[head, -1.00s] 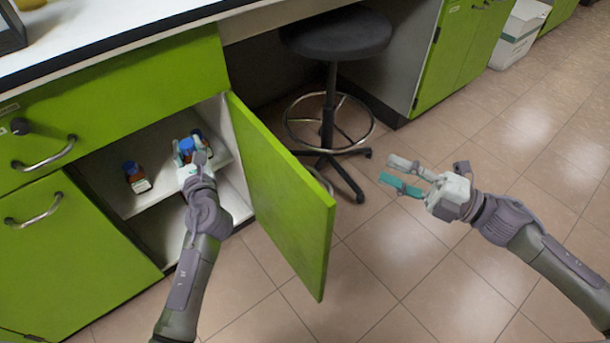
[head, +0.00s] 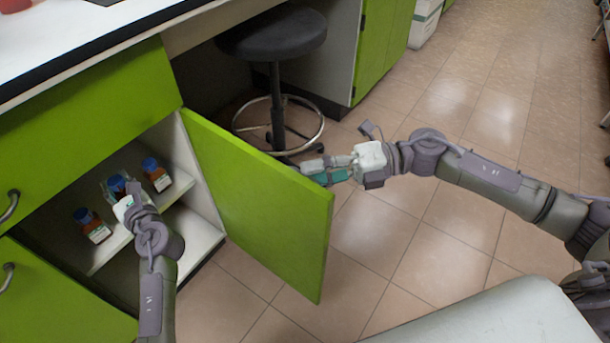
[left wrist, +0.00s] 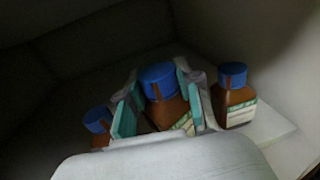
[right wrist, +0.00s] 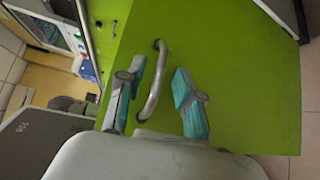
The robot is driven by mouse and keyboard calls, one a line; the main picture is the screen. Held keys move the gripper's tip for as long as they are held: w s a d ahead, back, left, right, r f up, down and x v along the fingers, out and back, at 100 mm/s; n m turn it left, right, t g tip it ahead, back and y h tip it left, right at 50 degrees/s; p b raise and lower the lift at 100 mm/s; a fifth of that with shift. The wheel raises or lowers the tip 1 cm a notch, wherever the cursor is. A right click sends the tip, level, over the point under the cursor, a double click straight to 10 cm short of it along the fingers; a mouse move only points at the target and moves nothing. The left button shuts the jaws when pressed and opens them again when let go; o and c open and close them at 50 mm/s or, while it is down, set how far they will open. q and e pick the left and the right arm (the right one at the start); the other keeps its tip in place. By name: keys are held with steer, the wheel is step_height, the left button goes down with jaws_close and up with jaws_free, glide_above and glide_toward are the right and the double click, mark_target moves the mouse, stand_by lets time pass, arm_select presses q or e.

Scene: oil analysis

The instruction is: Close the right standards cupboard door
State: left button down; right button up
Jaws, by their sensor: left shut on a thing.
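The green right cupboard door (head: 262,212) stands wide open, swung out over the floor. Its inner face shows in the head view; its outer face (right wrist: 235,80) fills much of the right wrist view. My right gripper (head: 318,170) is at the outer side of the door. Its fingers are apart on either side of the metal handle (right wrist: 153,85), not visibly clamped on it. My left gripper (head: 120,192) is inside the cupboard, shut on the middle blue-capped brown bottle (left wrist: 160,88). The bottle is among others on the shelf; whether it touches the shelf is hidden.
Blue-capped bottles stand on either side, one at left (head: 92,226) and one at right (head: 156,176). My left forearm crosses the cupboard opening. A black stool (head: 272,35) stands behind the door. Tiled floor (head: 375,235) is clear to the right.

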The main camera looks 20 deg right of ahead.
steer(key=shift+x, duration=1)
jaws_close()
